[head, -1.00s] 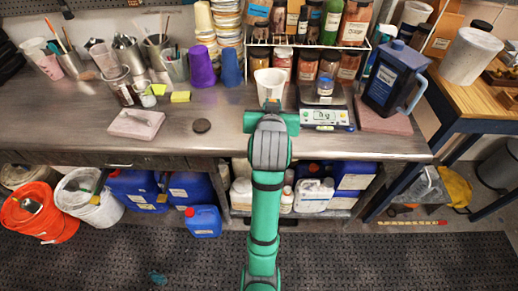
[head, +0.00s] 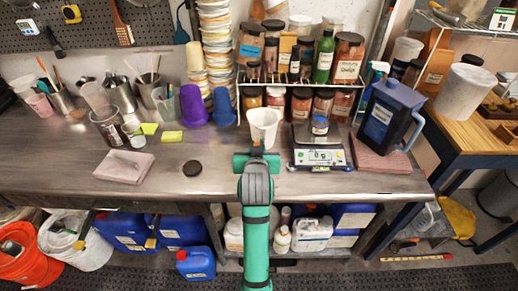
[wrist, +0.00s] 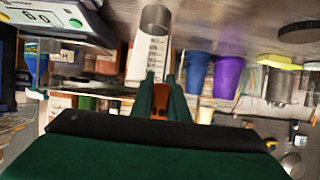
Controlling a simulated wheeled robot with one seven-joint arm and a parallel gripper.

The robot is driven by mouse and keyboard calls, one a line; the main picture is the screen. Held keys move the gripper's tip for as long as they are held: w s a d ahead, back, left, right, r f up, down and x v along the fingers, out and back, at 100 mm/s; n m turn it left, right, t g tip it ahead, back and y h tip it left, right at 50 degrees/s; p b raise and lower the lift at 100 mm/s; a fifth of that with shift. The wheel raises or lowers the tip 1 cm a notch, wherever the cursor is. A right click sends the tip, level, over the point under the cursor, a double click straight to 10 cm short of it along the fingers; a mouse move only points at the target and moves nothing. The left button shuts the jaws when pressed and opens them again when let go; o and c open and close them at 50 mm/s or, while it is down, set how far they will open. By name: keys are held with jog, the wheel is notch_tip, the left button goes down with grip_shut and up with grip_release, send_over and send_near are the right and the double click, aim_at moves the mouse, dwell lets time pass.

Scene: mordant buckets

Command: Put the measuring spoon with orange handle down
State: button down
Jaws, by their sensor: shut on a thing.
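In the wrist view my gripper (wrist: 160,98) is shut on the measuring spoon, with its orange handle (wrist: 158,90) showing between the fingers. A round metal cup (wrist: 155,18) ahead of the fingers looks like the spoon's bowl. In the head view my gripper (head: 256,155) is over the steel workbench (head: 220,178), just in front of a white beaker (head: 264,125). The white beaker also shows beyond the fingers in the wrist view (wrist: 146,58). I cannot tell whether the spoon touches anything.
A digital scale (head: 320,158) with a small jar stands right of my gripper. A black disc (head: 192,168) and a pinkish slab (head: 122,166) lie to the left. Purple and blue cups (head: 193,105) and a jar rack (head: 300,80) stand behind. The front bench left of my gripper is mostly clear.

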jog(key=f, duration=0.2)
jog(key=w+f, duration=0.1)
jog(key=f, duration=0.1)
jog(key=shift+d, duration=0.3)
jog(key=shift+d+f, duration=0.15)
jog(key=shift+f, duration=0.1)
jog(key=shift+f, duration=0.1)
jog(key=c, duration=1.7)
grip_release()
